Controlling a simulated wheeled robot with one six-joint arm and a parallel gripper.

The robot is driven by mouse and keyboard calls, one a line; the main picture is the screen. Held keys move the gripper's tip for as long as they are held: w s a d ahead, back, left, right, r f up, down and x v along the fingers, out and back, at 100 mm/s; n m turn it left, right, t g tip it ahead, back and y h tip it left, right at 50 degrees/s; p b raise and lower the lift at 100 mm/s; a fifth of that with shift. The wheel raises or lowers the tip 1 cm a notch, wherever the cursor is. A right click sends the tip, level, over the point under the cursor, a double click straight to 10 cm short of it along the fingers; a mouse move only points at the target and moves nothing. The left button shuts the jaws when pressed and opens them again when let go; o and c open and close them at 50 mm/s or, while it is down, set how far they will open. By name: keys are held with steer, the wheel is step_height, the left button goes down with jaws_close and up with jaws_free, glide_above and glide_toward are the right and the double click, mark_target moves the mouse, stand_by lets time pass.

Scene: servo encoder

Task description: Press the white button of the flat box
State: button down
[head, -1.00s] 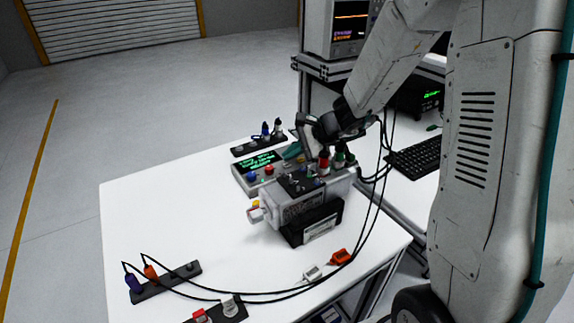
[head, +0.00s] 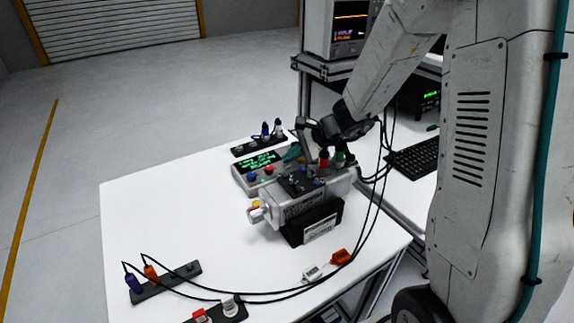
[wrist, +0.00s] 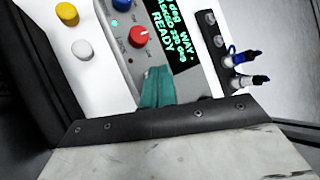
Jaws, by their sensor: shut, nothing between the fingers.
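The flat grey box (head: 241,178) lies on the white table, with a green-lit display, a blue knob (wrist: 122,4) and a red knob (wrist: 138,37). The wrist view reads "READY" on its display. My gripper (head: 291,152) has teal fingers, shut and empty, over the right part of the box in the head view. In the wrist view, the fingers (wrist: 157,78) hide part of the box face below the red knob. A round white button (wrist: 82,49) shows beside a yellow one (wrist: 67,14), left of the box; I cannot tell what they are mounted on.
A grey motor-like unit (head: 297,205) on a black base stands in front of the box, close to my wrist. A dark strip with plugs (head: 258,147) lies behind it. Cables loop across the front right. The table's left side is clear.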

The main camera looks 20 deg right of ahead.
mark_target(291, 165)
steer(key=shift+f, duration=0.45)
stand_by(0.6)
steer(key=shift+r, duration=0.85)
steer(key=shift+r, duration=2.5)
